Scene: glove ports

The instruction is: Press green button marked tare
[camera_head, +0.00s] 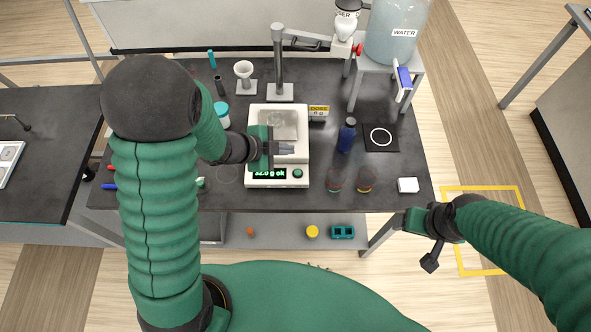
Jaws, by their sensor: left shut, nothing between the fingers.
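A white balance (302,125) stands on the dark table, with a pan at its back and a lit green display (269,173) on its front. A round green button (298,173) sits on the front panel to the right of the display; any marking on it is too small to read. My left gripper (287,149) is shut and empty over the middle of the balance, behind the button and apart from it in the picture. Its height is hard to tell. My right gripper (430,260) is off the table's front right corner; its fingers are too small to judge.
A water tank (397,30) stands at the back right. A stand (279,65) and funnel (244,71) are behind.

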